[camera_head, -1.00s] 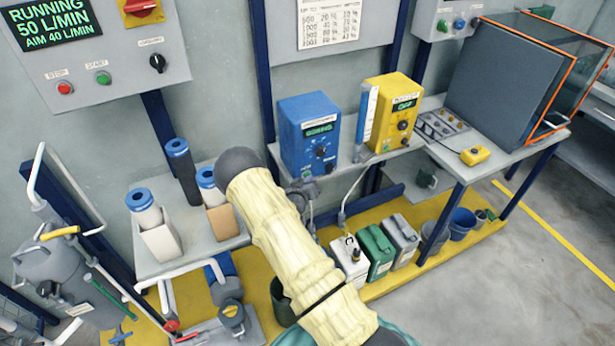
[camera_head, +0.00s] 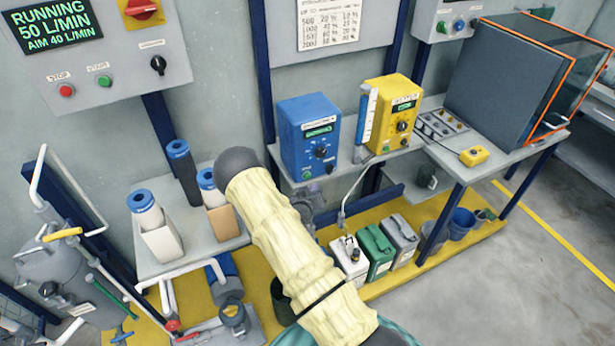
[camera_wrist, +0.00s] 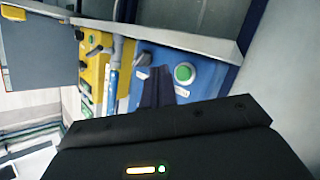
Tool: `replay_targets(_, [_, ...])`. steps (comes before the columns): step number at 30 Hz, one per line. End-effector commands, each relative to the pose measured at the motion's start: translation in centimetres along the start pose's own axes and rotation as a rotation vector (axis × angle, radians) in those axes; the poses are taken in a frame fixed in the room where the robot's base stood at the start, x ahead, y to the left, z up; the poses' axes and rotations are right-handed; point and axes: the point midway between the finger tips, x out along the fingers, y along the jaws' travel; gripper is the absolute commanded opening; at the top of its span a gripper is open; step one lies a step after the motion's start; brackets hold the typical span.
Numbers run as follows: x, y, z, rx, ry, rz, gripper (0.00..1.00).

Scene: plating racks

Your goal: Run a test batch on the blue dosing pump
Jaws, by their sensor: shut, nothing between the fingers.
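The blue dosing pump (camera_head: 296,157) stands on a wall shelf. Its front has a small lit display (camera_head: 319,131), too small to read surely, a dark knob and small buttons. In the wrist view the pump (camera_wrist: 205,72) is turned sideways, with a large round green button (camera_wrist: 184,73). My gripper (camera_wrist: 158,78) is shut and empty, its dark fingers before the pump's face beside that button; contact cannot be told. In the head view my sleeved arm largely hides the gripper. A clear measuring tube (camera_head: 367,115) with a scale stands between the blue and yellow pumps.
The yellow pump (camera_head: 388,108) stands right of the tube. A control box (camera_head: 90,45) at upper left reads RUNNING 50 L/MIN, AIM 40 L/MIN. Below are jerrycans (camera_head: 378,250) on a yellow platform. A bench with a glass-sided enclosure (camera_head: 510,75) is at right.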

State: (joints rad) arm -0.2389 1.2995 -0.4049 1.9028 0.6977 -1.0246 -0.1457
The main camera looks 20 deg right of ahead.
Motion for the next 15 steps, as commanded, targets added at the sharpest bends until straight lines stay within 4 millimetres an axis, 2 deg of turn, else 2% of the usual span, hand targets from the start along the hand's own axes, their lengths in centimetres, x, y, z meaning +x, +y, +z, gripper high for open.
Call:
replay_targets(9, [-1.8, 1.3, 1.3, -0.002, -0.002, 0.0, 0.0])
replay_targets(15, [-1.9, 1.3, 1.4, 0.0, 0.0, -0.001, 0.0])
